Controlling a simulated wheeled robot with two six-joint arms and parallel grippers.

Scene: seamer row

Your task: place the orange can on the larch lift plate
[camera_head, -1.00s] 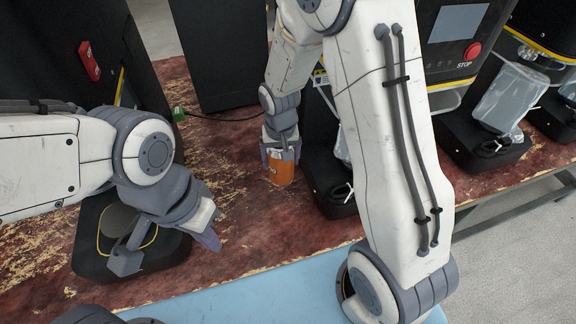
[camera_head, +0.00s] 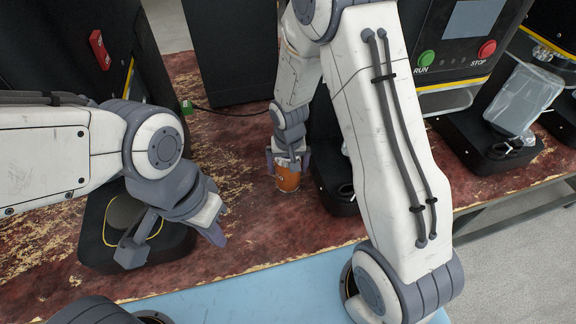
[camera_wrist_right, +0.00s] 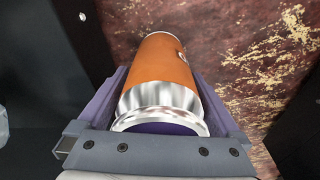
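The orange can (camera_head: 287,181) has silver ends and is held in my right gripper (camera_head: 288,160), in the middle of the head view. In the right wrist view the can (camera_wrist_right: 160,65) lies between both fingers, which close on its sides. My left gripper (camera_head: 172,243) is open and empty, over the near-left machine base. That black base (camera_head: 98,252) bears a round grey plate (camera_head: 124,214) with a yellow ring, partly hidden by the gripper. Other machine bases stand at the right. No name is readable, so I cannot tell which plate is larch.
A worn red bench top (camera_head: 245,225) lies under the can, with free room between the left base and the middle base (camera_head: 334,192). A black machine with RUN and STOP buttons (camera_head: 487,50) stands behind my right arm. A clear guard (camera_head: 525,98) hangs at the right.

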